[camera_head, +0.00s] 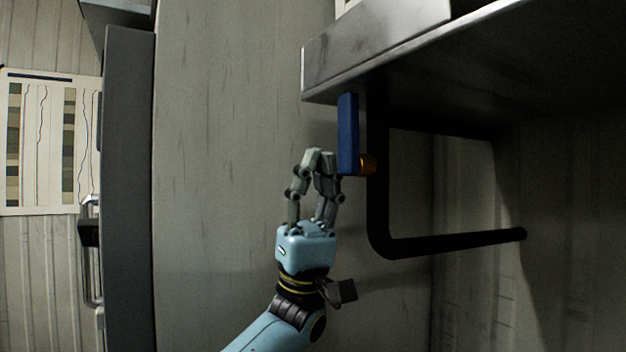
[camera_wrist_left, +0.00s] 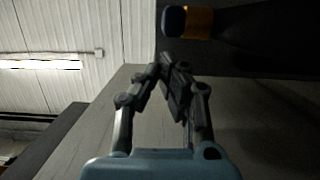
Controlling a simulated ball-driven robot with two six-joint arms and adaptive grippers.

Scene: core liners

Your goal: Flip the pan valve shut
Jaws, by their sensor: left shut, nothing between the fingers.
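The pan valve shows as a blue lever handle (camera_head: 348,134) on a brass fitting (camera_head: 367,164), mounted on a black pipe (camera_head: 378,205) below a metal pan (camera_head: 400,50). In the head view the handle stands upright, its top just under the pan's edge. My left gripper (camera_head: 319,155) is shut and empty, its fingertips just left of the handle's lower end; I cannot tell whether they touch. In the left wrist view my left gripper (camera_wrist_left: 166,66) is below the dark blue handle end (camera_wrist_left: 174,21) and the brass fitting (camera_wrist_left: 198,22), with a small gap showing. My right gripper is not in view.
The black pipe bends right under the pan. A dark grey upright panel (camera_head: 128,180) and a wall chart (camera_head: 45,140) are at the left. The pale panel (camera_head: 220,120) behind my left gripper is bare, with free room left of the handle.

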